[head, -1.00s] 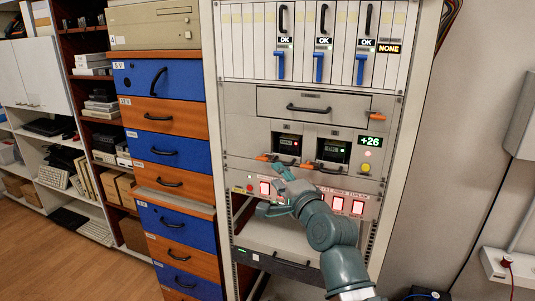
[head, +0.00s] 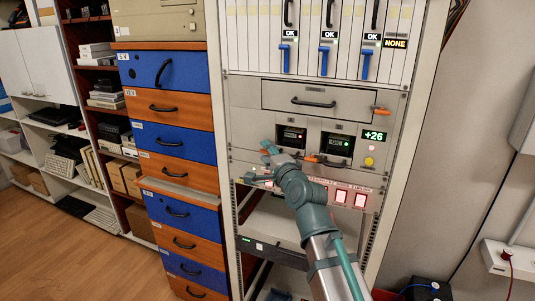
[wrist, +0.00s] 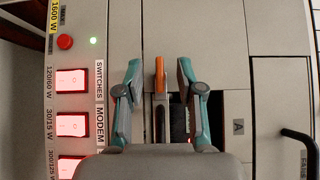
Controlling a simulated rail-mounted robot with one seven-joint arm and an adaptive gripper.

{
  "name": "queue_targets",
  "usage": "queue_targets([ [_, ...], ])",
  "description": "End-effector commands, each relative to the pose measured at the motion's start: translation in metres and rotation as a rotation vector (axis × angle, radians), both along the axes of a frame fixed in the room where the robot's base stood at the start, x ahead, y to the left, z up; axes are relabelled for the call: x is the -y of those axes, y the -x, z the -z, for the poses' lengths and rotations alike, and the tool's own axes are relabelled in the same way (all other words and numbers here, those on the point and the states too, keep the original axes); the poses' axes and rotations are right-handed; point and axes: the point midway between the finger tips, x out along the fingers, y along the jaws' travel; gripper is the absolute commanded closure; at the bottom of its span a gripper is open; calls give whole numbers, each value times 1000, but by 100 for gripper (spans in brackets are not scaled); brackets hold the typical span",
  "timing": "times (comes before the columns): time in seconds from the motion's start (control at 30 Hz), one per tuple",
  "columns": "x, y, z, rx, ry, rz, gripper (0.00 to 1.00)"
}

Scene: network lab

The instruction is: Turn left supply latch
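The left supply (head: 291,137) is a dark module with a small lit display in the rack, left of a similar right supply (head: 337,145). Its orange latch (wrist: 159,80) shows in the wrist view, pointing away from the supply's lettered face plate. My gripper (wrist: 160,70) is open, with one teal finger on each side of the latch and a visible gap on both sides. In the head view my gripper (head: 262,163) is at the lower left of the left supply and hides its latch. The right supply's orange latch (head: 310,158) lies level.
Lit red switches (wrist: 72,125) and a red button (wrist: 65,42) sit on the panel beside my gripper. A drawer with a black handle (head: 314,102) is above the supplies. Blue and orange drawers (head: 175,140) stand left of the rack.

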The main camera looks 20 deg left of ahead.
Motion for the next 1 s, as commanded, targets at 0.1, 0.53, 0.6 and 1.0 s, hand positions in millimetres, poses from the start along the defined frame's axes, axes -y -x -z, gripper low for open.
queue_targets([
  [0.1,0,0,0,0,0,0,63],
  [0.53,0,0,0,0,0,0,100],
  [0.6,0,0,-1,0,3,0,100],
  [1.0,0,1,-9,-10,130,0,100],
])
